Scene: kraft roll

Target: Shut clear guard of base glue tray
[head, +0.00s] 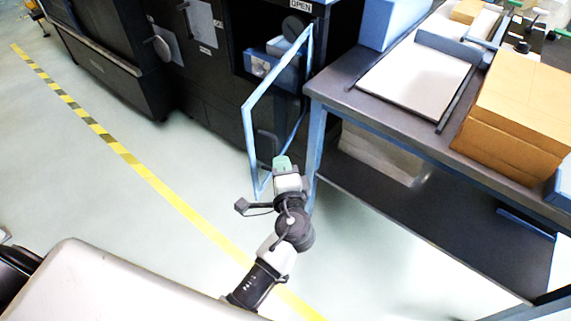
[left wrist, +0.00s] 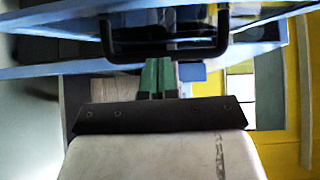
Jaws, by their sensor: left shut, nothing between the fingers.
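The clear guard (head: 250,125) is a see-through panel in a light blue frame. It stands open, swung out from the dark machine beside the table. In the left wrist view its frame (left wrist: 60,72) crosses the top, with a black U-shaped handle (left wrist: 165,52). A blue and grey unit (head: 272,66), perhaps the base glue tray, sits in the opening behind it. My left gripper (head: 282,162) is at the guard's lower near part. Its green fingers (left wrist: 157,78) are shut and empty, close to the handle; I cannot tell whether they touch. My right gripper is not in view.
A dark table (head: 340,93) with a lower shelf stands right of the guard, close to my left gripper. It bears a cardboard stack (head: 515,110) and a white board (head: 415,80). The floor to the left is clear, crossed by a yellow and black line (head: 130,160).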

